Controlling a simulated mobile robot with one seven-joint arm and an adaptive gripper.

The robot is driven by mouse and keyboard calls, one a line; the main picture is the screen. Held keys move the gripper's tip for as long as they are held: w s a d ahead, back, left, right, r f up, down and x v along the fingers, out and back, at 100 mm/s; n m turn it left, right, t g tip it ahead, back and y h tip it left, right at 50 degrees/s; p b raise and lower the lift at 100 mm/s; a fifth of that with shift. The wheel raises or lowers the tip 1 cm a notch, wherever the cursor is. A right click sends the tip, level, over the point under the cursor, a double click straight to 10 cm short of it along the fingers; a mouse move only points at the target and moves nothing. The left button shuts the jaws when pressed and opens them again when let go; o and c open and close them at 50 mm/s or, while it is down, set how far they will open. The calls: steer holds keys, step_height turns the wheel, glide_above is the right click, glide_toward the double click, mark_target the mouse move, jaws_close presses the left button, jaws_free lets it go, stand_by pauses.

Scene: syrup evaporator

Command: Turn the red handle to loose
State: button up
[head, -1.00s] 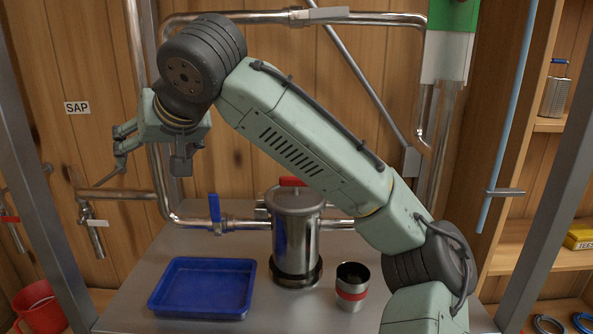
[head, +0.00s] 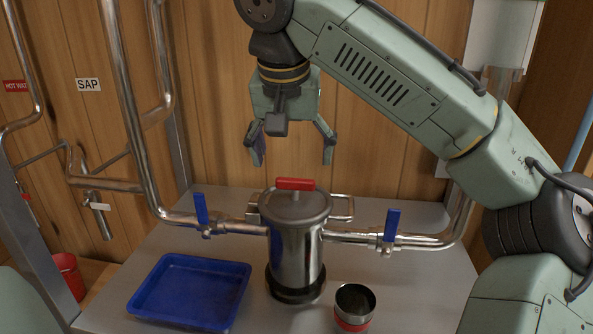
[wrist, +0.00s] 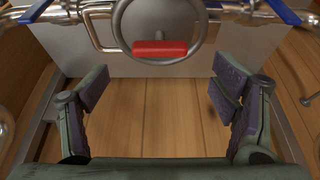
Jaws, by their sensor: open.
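The red handle (head: 296,184) lies on top of the lid of a steel canister (head: 296,245) on the metal table. In the wrist view the red handle (wrist: 159,49) shows at the top centre, lying crosswise over the round lid. My gripper (head: 292,160) is open and empty, pointing down above and slightly behind the canister. In the wrist view its two fingers (wrist: 161,92) are spread wide, with nothing between them. The gripper looks apart from the handle.
Pipes with blue valve levers (head: 200,208) (head: 391,225) run to both sides of the canister. A blue tray (head: 145,299) lies at the front left, and a steel cup with a red band (head: 353,323) stands at the front right. A wooden wall is behind.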

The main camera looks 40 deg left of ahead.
mark_target(295, 179)
steer(key=x, duration=0.6)
steer(key=shift+p, duration=0.3)
steer(key=shift+c, duration=0.2)
steer(key=shift+r, duration=0.1)
steer(key=c, duration=1.1)
